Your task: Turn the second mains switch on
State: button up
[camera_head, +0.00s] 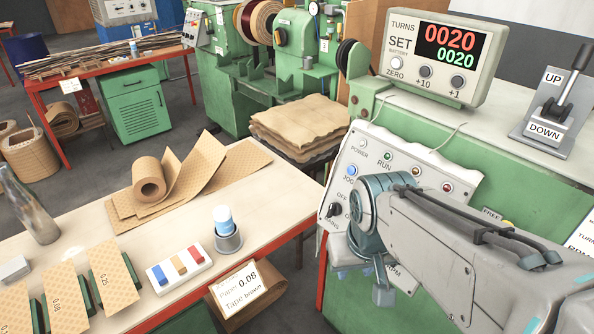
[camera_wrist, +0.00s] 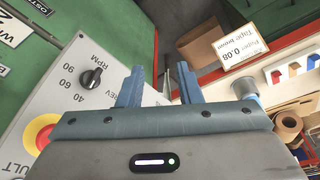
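A black rotary knob (camera_head: 335,210) sits at the lower left of the white control panel (camera_head: 400,153), with "OFF" above it and a partly covered label reading "...AINS" below. Its pointer direction is too small to tell for sure. In the wrist view I cannot make out this knob; my gripper may hide it. My gripper (camera_wrist: 160,78) is open and empty, with its two fingers apart at the panel's edge. In the head view my arm mostly hides the gripper and covers the panel's lower part. The panel also shows in the wrist view (camera_wrist: 62,100).
Beside my fingers are an RPM knob (camera_wrist: 92,77) and a red button on yellow (camera_wrist: 40,133). A counter box (camera_head: 445,55) and an UP/DOWN lever (camera_head: 565,95) stand above. A bench (camera_head: 270,180) with paper, tape and a cup is left. Another green machine (camera_head: 225,75) stands behind.

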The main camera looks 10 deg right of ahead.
notch_tip(320, 180, down, 3)
jog(key=n+g+h, duration=0.2)
jog(key=n+g, duration=0.1)
jog(key=n, duration=0.1)
jog(key=n+t+h+p, duration=0.3)
jog(key=n+t+h, duration=0.85)
jog(key=n, duration=0.95)
send_near(331, 208)
jog(key=shift+g+h, duration=0.55)
jog(key=shift+h, duration=0.1)
jog(key=x, duration=0.2)
jog(key=p+x, duration=0.1)
jog(key=x, duration=0.2)
jog(key=w+p+x, duration=0.1)
jog(key=x, duration=0.2)
jog(key=shift+a+f, duration=0.15)
jog(key=shift+a, duration=0.1)
grip_shut()
